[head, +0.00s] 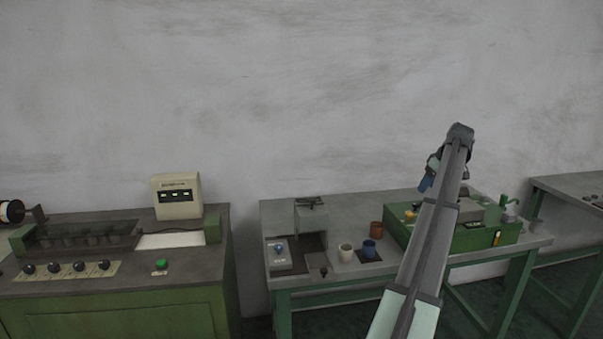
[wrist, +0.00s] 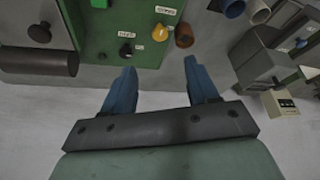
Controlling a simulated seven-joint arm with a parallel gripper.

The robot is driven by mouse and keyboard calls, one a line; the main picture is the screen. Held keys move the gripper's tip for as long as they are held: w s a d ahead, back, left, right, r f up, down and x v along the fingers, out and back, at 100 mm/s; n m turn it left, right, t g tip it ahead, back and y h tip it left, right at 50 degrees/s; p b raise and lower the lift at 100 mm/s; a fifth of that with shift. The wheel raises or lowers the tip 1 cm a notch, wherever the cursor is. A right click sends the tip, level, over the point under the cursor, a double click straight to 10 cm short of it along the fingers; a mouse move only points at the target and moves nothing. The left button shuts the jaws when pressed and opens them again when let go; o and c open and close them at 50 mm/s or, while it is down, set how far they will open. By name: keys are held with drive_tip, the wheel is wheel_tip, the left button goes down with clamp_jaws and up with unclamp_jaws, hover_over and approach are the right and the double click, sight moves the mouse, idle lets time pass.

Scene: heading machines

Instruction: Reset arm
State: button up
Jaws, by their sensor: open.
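My arm reaches up over the right-hand part of the workbench in the head view. My gripper (head: 425,184) is at its far end, above the green machine (head: 480,238), with its blue fingers partly hidden. In the wrist view my gripper (wrist: 160,83) has its two blue fingers wide apart with nothing between them. The green machine (wrist: 100,42) lies beyond the fingertips there, with a yellow knob (wrist: 160,33) and dark knobs on its labelled face.
A brown cup (head: 376,229), a blue cup (head: 369,248) and a white cup (head: 346,252) stand on the workbench (head: 345,208), left of the green machine. A grey machine (head: 311,225) stands further left. A cream box (head: 176,196) sits on the left-hand machine (head: 125,290).

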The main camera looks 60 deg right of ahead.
drive_tip(key=w+a+f+g+y, duration=0.1)
drive_tip(key=w+a+f+g, duration=0.2)
drive_tip(key=w+a+f, duration=1.05)
drive_tip(key=w+a+f+g+y, duration=0.2)
drive_tip(key=a+f, duration=1.8)
drive_tip(key=a, duration=0.7)
drive_tip(key=w+a+f+g+y, duration=0.1)
drive_tip(key=w+a+f+g, duration=0.2)
drive_tip(key=w+a+f, duration=1.05)
drive_tip(key=s+a+f+n, duration=0.1)
drive_tip(key=s+a+f, duration=0.2)
drive_tip(key=a+f, duration=0.35)
drive_tip(key=s+a+f+n+g, duration=0.1)
drive_tip(key=s+a+f, duration=0.25)
drive_tip(key=a, duration=0.65)
drive_tip(key=s+a+f, duration=0.3)
drive_tip(key=a+f, duration=0.2)
drive_tip(key=a, duration=0.4)
drive_tip(key=s+a+f+n+g+h, duration=0.1)
drive_tip(key=s+a+f+n+h, duration=0.1)
drive_tip(key=s+a+f, duration=0.5)
drive_tip(key=s+a, duration=0.4)
drive_tip(key=shift+s+f+g, duration=0.15)
drive_tip(key=shift+s+g, duration=0.2)
drive_tip(key=shift+g, duration=0.05)
